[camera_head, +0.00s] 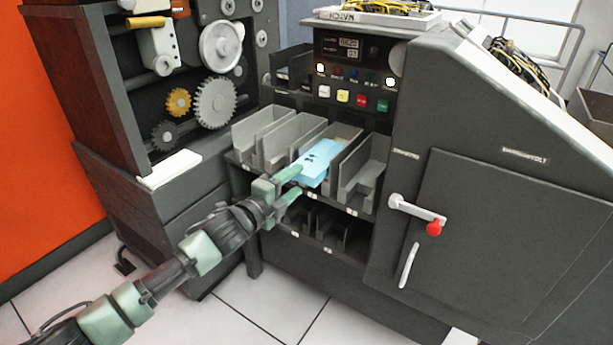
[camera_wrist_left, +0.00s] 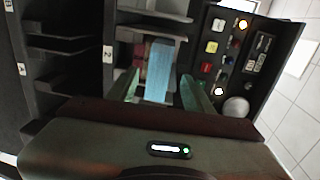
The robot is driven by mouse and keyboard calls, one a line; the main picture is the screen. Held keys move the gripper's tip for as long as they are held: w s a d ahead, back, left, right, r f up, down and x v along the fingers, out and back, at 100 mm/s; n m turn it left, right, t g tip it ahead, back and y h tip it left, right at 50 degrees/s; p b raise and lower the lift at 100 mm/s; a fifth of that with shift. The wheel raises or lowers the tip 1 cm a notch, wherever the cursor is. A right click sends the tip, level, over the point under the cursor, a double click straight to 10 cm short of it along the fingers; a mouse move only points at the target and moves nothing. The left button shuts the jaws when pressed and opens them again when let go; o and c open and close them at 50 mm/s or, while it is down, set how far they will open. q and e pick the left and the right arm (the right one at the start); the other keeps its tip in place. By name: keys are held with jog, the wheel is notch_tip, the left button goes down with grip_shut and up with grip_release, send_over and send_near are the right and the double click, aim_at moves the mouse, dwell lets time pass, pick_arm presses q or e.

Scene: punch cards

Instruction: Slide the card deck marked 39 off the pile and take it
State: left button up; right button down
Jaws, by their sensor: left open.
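A light blue card deck (camera_head: 322,158) lies on a pile in one of the grey bins in the head view. It has a dark marking on top, too small to read surely. It also shows in the wrist view (camera_wrist_left: 157,70). My left gripper (camera_head: 296,183) is open at the deck's near end. In the wrist view the deck appears between the two spread green fingers, with gaps on both sides. I cannot tell whether a finger touches it. Beneath the deck are paler, tan cards (camera_head: 345,132). My right gripper is not in view.
Grey bin walls (camera_head: 362,150) stand close on both sides of the deck. Lower dark slots (camera_head: 325,228) are below. A button panel (camera_head: 343,97) is behind. A lever with a red knob (camera_head: 433,228) sticks out at right. Floor is open in front.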

aim_at(301, 177)
pick_arm(q)
jog(key=b+x, duration=0.1)
jog(key=x, duration=0.3)
jog(key=shift+w+d+f, duration=0.1)
jog(key=shift+w+d, duration=0.1)
jog(key=shift+w+d+b, duration=0.4)
jog(key=shift+w, duration=0.2)
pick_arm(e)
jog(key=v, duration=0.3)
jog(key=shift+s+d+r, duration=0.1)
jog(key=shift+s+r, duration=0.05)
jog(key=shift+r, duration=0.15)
pick_arm(q)
grip_shut()
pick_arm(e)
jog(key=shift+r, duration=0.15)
